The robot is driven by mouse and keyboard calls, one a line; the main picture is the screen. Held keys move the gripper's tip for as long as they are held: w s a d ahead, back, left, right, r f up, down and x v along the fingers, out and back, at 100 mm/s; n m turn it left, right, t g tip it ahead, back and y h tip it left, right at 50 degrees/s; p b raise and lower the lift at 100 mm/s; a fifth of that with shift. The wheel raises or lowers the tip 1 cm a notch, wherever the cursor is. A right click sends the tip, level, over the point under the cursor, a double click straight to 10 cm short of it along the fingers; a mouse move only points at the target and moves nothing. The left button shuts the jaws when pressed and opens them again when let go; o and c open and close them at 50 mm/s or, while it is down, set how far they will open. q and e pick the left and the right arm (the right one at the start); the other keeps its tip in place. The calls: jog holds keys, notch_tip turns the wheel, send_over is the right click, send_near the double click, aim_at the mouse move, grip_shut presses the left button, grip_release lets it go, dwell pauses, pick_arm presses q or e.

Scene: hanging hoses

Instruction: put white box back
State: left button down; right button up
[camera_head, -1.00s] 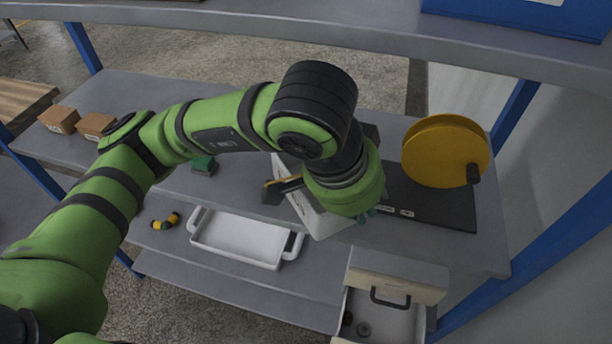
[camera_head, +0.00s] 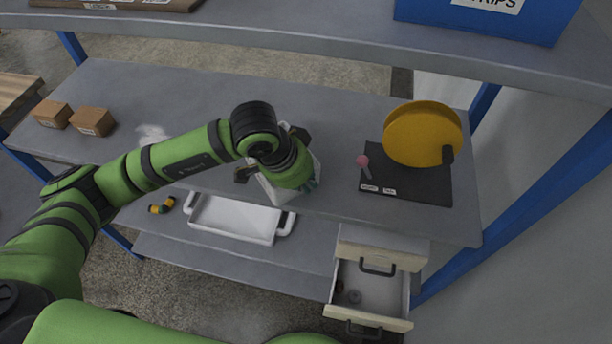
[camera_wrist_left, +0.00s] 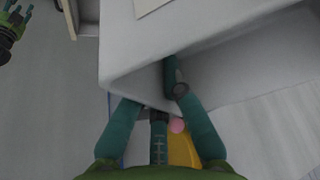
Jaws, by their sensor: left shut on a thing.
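The white box (camera_head: 276,194) is at the front middle of the grey bench in the head view, partly hidden under my left arm. My left gripper (camera_head: 310,184) is at the box's right side and shut on it. In the left wrist view the white box (camera_wrist_left: 125,48) fills the upper middle, with the teal fingers of my left gripper (camera_wrist_left: 160,95) at its wall. I cannot tell whether the box touches the bench. My right gripper (camera_wrist_left: 14,24) shows small at the top left of the wrist view; its opening is unclear.
A black mat (camera_head: 425,187) with a yellow reel (camera_head: 424,134) and a pink-ended item (camera_head: 363,162) lies right of the box. A white tray (camera_head: 234,219) sits on the lower shelf. An open drawer (camera_head: 377,285) juts out at front right. Two brown boxes (camera_head: 92,121) stand left.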

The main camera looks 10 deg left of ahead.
pick_arm(q)
jog(key=c, duration=1.4)
grip_release()
pick_arm(e)
jog(key=shift+s+d, duration=0.1)
jog(key=shift+s, duration=0.3)
jog(key=shift+f, duration=0.1)
pick_arm(q)
jog(key=b+v, duration=0.3)
jog(key=v, duration=0.9)
jog(key=shift+w+d, duration=0.1)
pick_arm(e)
notch_tip(320, 180, down, 3)
jog(key=shift+r, duration=0.15)
